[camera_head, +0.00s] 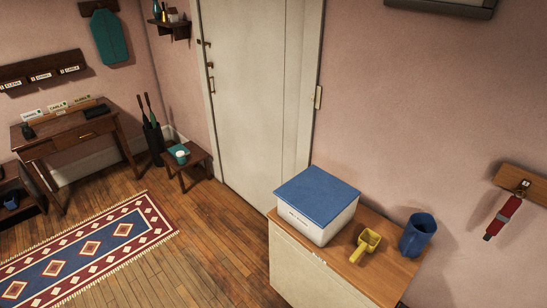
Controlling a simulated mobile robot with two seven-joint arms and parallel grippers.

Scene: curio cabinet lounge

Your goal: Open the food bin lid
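The food bin (309,223) is a white box with dark lettering on its front, standing on a wooden-topped cabinet right of centre. Its blue lid (317,191) lies flat on top and looks closed. The bin's inside is hidden by the lid. Neither of my grippers shows in the head view.
A yellow scoop (366,244) and a blue jug (417,234) stand right of the bin on the cabinet top (376,279). A white door (250,90) is behind. A patterned rug (85,250) lies at left; bare floor (215,250) lies between. A small stool (187,164) stands by the door.

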